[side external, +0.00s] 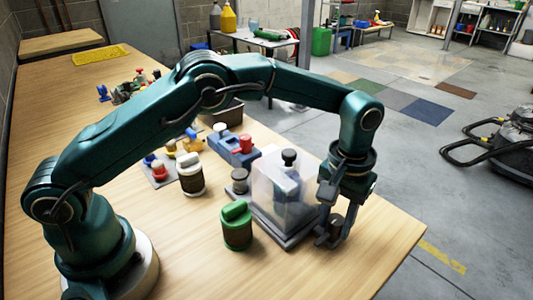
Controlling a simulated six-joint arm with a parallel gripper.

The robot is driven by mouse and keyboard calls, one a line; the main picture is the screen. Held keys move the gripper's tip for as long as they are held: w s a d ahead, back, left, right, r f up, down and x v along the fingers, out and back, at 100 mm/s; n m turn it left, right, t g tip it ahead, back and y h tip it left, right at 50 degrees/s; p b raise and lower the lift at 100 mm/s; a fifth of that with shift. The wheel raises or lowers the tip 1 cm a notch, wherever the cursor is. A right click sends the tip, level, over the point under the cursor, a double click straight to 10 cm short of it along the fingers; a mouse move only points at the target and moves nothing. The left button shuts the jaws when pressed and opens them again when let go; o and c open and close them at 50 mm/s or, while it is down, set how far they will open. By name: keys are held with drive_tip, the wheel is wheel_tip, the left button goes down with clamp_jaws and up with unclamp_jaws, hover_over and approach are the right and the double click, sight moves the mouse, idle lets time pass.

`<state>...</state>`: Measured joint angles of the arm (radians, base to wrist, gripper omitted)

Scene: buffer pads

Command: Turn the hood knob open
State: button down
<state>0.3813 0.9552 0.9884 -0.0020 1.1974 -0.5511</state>
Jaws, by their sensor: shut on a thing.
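A clear, box-shaped hood (272,192) stands on a dark base plate (290,241) near the right end of the wooden table. A black knob (289,157) sits on top of the hood. My gripper (333,228) points down just right of the hood, apart from the black top knob. It is shut on a small dark round piece (336,223). I cannot tell whether that piece is joined to the hood or loose. The fingers partly hide it. The inside of the hood is blurred.
A green-topped jar (236,226) stands in front-left of the hood. A dark-capped grey piece (239,181), a white-capped jar (191,175) and a blue block with a red knob (237,149) stand left and behind. The table's front right is clear up to its edge.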

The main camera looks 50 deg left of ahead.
sight(337, 219)
drive_tip(key=shift+r, duration=0.1)
drive_tip(key=c, duration=0.5)
unclamp_jaws()
drive_tip(key=shift+r, duration=2.55)
